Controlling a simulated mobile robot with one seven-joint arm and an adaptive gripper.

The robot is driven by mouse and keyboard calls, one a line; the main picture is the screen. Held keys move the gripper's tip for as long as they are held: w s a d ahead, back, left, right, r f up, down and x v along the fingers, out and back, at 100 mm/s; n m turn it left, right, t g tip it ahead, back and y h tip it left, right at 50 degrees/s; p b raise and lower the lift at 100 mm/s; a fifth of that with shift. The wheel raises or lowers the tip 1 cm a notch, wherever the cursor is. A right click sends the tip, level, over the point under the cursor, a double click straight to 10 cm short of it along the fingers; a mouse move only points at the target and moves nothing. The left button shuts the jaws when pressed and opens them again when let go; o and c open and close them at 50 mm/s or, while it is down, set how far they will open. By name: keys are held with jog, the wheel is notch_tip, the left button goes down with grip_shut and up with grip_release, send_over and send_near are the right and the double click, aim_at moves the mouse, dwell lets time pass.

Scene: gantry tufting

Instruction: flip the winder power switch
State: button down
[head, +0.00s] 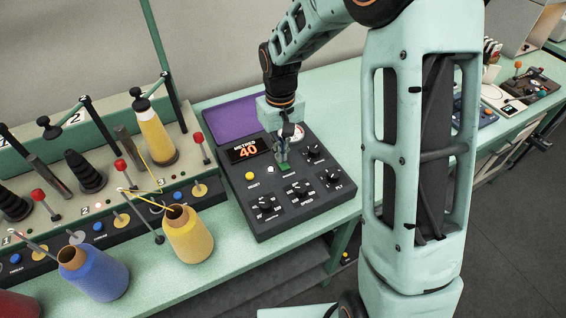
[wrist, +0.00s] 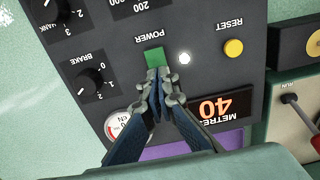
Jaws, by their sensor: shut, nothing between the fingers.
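The winder power switch is a green rocker (wrist: 153,57) labelled POWER on a dark control panel (wrist: 205,60); the green also shows in the head view (head: 287,166). A small white lamp (wrist: 184,58) beside it is lit. My gripper (wrist: 159,75) is shut and empty. Its fingertips are right at the near edge of the green switch in the wrist view and cover part of it. I cannot tell whether they touch it. In the head view my gripper (head: 282,158) points down over the panel.
The panel has a yellow RESET button (head: 250,176), an orange display (head: 248,150) reading 40 metres, and several black knobs (head: 266,203). A round gauge (wrist: 119,124) is close to the fingers. Yarn cones (head: 187,235) stand at the left. A purple mat (head: 222,118) lies behind the panel.

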jog(key=shift+f, duration=0.25)
jog(key=shift+r+p, duration=2.35)
jog(key=shift+r, duration=1.25)
jog(key=shift+w, duration=0.1)
